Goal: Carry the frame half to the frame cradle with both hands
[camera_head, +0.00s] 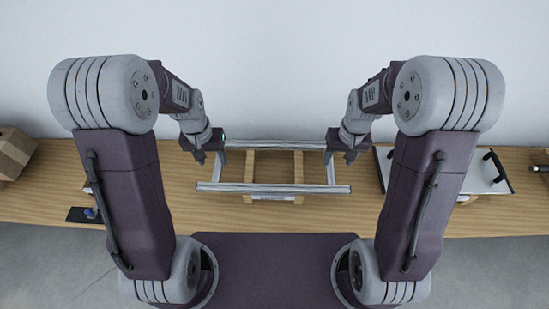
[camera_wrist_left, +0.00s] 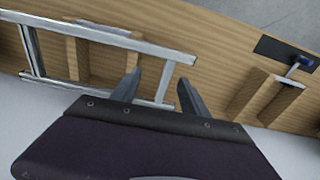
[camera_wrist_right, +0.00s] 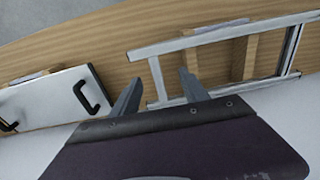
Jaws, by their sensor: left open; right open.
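The frame half is a silver ladder-like metal frame (camera_head: 270,188) lying across wooden blocks (camera_head: 249,172) on the bench; it also shows in the left wrist view (camera_wrist_left: 100,33) and the right wrist view (camera_wrist_right: 220,34). My left gripper (camera_head: 219,158) is open at its left end bar. In the left wrist view that bar appears between the fingers (camera_wrist_left: 157,80). My right gripper (camera_head: 331,156) is open at the right end bar, which appears between the fingers in the right wrist view (camera_wrist_right: 161,76). A bare pair of wooden blocks (camera_wrist_left: 247,94) stands beyond the frame's left end; I cannot tell which blocks are the frame cradle.
A pale panel with black handles (camera_head: 480,182) lies on the bench at right. A cardboard-coloured box (camera_head: 12,152) is at far left. A dark plate with a blue-topped part (camera_head: 78,215) lies near the front left edge. A wall closes the back.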

